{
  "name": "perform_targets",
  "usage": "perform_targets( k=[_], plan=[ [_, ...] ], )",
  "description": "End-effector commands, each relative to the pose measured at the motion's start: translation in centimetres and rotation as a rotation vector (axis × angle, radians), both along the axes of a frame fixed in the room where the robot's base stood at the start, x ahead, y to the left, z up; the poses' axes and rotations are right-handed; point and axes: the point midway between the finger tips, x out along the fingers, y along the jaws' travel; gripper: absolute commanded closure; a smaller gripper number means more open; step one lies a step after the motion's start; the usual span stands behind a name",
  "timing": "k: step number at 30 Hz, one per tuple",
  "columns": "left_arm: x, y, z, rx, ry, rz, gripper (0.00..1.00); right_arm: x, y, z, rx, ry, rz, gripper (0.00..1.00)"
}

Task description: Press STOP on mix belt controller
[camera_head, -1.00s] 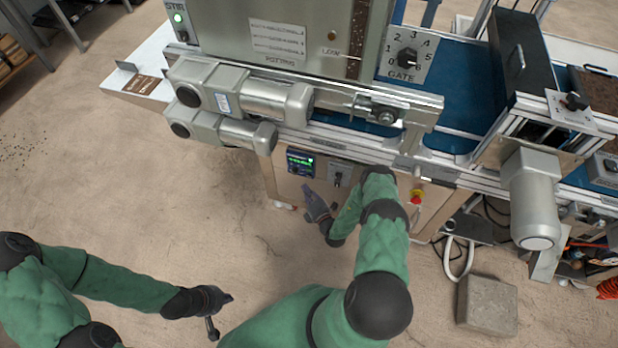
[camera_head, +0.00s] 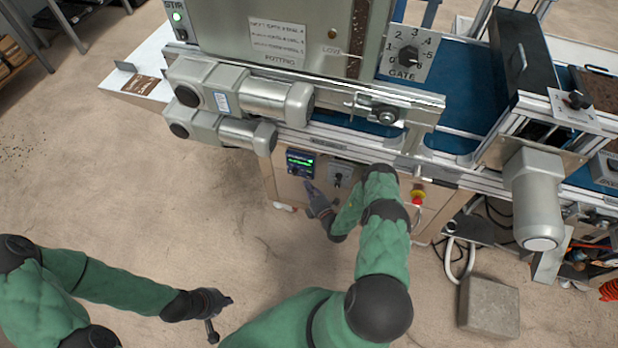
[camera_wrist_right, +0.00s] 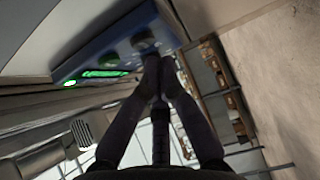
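The mix belt controller (camera_head: 300,164) is a small dark box with a lit green display on the front of the machine's cabinet. In the right wrist view it is a blue panel (camera_wrist_right: 92,56) with a green display (camera_wrist_right: 104,73) and dark round controls. Its labels are not readable. My right gripper (camera_head: 310,187) is just below the controller. In the wrist view its fingertips (camera_wrist_right: 158,64) are together, with nothing seen between them, close to one dark round control (camera_wrist_right: 145,43); I cannot tell whether they touch. My left gripper (camera_head: 221,314) is open and empty over the floor.
A grey switch plate (camera_head: 340,174) is right of the controller, beside my right forearm. A red emergency knob (camera_head: 417,196) is further right. Motors (camera_head: 240,133) overhang above. A stone block (camera_head: 488,306) lies on the floor; floor at left is clear.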

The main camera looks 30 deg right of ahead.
Motion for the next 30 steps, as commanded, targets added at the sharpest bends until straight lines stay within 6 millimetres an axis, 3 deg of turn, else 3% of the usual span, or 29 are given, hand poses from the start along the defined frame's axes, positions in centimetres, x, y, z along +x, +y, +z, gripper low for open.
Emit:
perform_targets(
  k=[30],
  plan=[
    [0.0, 0.0, -0.56, 0.0, 0.0, 0.0, 1.0, 0.45, -0.52, -0.08, 0.001, 0.0, 0.0, 1.0]
  ],
)
